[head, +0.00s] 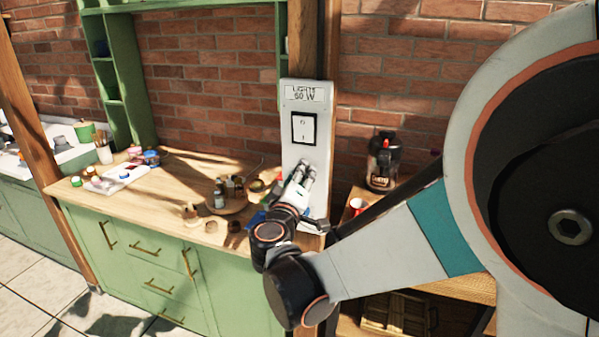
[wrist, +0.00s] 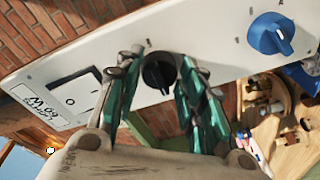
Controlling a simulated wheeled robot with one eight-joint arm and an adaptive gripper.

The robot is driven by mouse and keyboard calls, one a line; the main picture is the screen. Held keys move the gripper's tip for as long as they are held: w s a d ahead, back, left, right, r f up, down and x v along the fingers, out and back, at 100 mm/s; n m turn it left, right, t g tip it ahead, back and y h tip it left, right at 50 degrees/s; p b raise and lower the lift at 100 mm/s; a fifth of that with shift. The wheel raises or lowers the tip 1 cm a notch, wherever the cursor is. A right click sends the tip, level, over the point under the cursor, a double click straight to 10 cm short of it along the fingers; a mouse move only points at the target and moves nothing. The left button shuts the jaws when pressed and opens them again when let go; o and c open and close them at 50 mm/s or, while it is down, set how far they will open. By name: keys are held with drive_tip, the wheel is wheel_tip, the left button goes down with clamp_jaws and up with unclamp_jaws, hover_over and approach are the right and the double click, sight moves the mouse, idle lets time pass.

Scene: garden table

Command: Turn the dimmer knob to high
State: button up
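The white panel (head: 292,155) stands upright against the post, with a "LIGHTS 60 W" label at its top; it fills much of the wrist view (wrist: 215,38). A black knob (wrist: 158,73) sits on it below the rocker switch, and a blue knob (wrist: 272,34) sits further down. No readable label shows which is the dimmer. My gripper (wrist: 160,62) is open, with one teal finger on each side of the black knob. I cannot tell whether either fingertip touches it. In the head view my gripper (head: 305,174) is in front of the panel and hides both knobs.
The rocker switch (head: 304,128) is just above my gripper. The wooden counter (head: 170,200) left of the panel holds small jars (head: 228,190) and a white tray (head: 118,178). A dark jug (head: 382,160) and a red mug (head: 357,206) stand to the right.

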drive_tip(key=c, duration=0.4)
drive_tip(key=shift+o, duration=0.2)
drive_tip(key=shift+n, duration=0.6)
drive_tip(key=o, duration=1.1)
drive_tip(key=shift+c, duration=0.2)
